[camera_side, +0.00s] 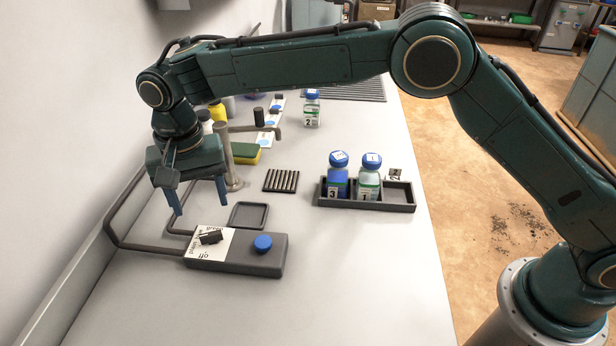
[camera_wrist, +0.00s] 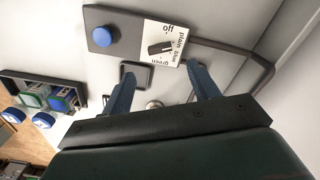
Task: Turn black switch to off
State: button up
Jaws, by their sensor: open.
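The black switch (camera_side: 210,237) is a bar-shaped knob on a white label on a grey control box (camera_side: 262,266). In the wrist view, the switch (camera_wrist: 160,47) lies across the label, which reads "off" at the top, "plain blue" at the right and "green" at the bottom. The bar lies roughly along the line toward "plain blue"; I cannot tell for certain which end is its pointer. A round blue button (camera_side: 263,243) is beside the label. My gripper (camera_side: 198,207) is open and empty, above and behind the box. In the wrist view, the switch is just beyond my fingertips (camera_wrist: 162,68).
A black rack (camera_side: 400,208) holds two blue-capped bottles on the right. A small empty dark tray (camera_side: 248,215) lies behind the box. A pipe (camera_side: 112,215) runs along the wall to the box. A metal post (camera_side: 228,165) stands near my gripper. The front table is clear.

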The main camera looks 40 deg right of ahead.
aim_at(210, 233)
notch_tip(210, 233, down, 8)
jog(key=shift+f, duration=0.1)
dwell(0.4)
jog(key=shift+c, duration=0.2)
jog(key=c, duration=1)
